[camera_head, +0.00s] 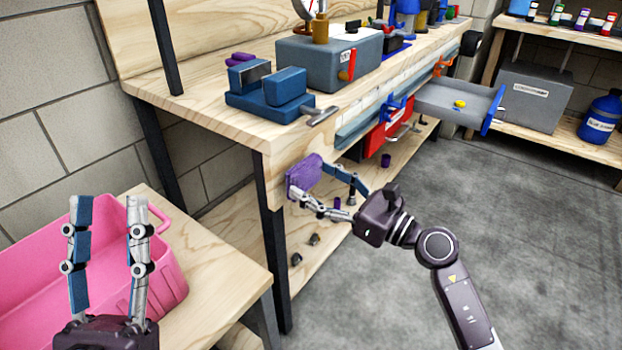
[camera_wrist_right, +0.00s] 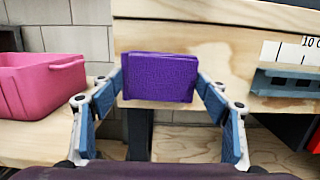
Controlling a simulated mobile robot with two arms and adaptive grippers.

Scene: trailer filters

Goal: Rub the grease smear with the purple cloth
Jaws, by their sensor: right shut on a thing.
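The purple cloth (camera_head: 303,177) is a thick folded pad held in my right gripper (camera_head: 328,191), which is shut on it. It is at the front edge of the wooden workbench (camera_head: 240,133), near the left corner. In the right wrist view the cloth (camera_wrist_right: 159,76) sits between the two fingertips, in front of the bench's wooden edge (camera_wrist_right: 220,42). I cannot tell whether it touches the wood. No grease smear shows; the cloth may hide it. My left gripper (camera_head: 106,205) is open and empty, fingers pointing up, in front of the pink bin.
The pink bin (camera_head: 172,262) stands on a low wooden table (camera_head: 222,275) at the left. A blue vise (camera_head: 270,92) and a grey box (camera_head: 328,58) sit on the bench. An open grey drawer or tray (camera_head: 440,101) juts out at the right. The concrete floor (camera_head: 400,290) is clear.

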